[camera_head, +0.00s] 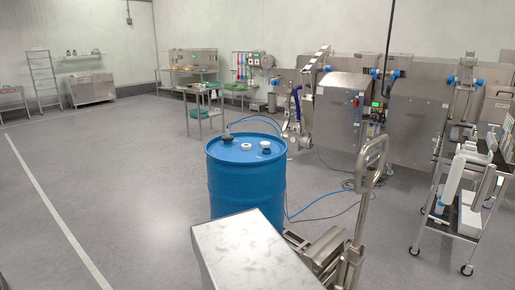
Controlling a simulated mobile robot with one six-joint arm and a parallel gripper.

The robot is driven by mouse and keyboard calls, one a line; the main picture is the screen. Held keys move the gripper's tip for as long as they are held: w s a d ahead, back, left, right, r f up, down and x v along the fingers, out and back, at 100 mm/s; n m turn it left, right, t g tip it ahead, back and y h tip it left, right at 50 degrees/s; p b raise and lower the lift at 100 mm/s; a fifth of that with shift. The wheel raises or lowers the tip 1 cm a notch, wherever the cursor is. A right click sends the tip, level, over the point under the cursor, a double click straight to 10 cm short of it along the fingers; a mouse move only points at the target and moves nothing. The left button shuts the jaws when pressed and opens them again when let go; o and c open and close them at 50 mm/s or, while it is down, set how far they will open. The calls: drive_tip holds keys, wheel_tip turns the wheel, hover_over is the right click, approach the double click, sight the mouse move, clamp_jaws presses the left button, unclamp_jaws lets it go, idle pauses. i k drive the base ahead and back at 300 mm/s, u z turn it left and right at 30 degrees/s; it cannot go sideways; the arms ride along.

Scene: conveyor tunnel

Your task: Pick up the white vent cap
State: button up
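A blue drum (246,185) stands upright on the floor near the middle of the head view. Several small fittings sit on its lid. A white round cap (246,146) is near the middle of the lid. Another small white-topped piece (265,146) is to its right, near the rim. A dark fitting (227,140) is at the left of the lid. These pieces are too small to tell for certain which is the vent cap. I cannot make out my gripper in this view.
A metal box (250,253) and a steel handle frame (368,175) stand in front of the drum. A blue hose (315,202) lies on the floor. A wheeled rack (458,230) is at right, steel machines (335,110) behind. Floor at left is clear.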

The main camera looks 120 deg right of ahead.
sight(246, 146)
drive_tip(key=z, duration=0.05)
drive_tip(key=k, duration=0.2)
drive_tip(key=z, duration=3.1)
drive_tip(key=k, duration=0.65)
drive_tip(key=u, duration=0.2)
drive_tip(key=i, duration=0.75)
drive_tip(key=u, duration=0.1)
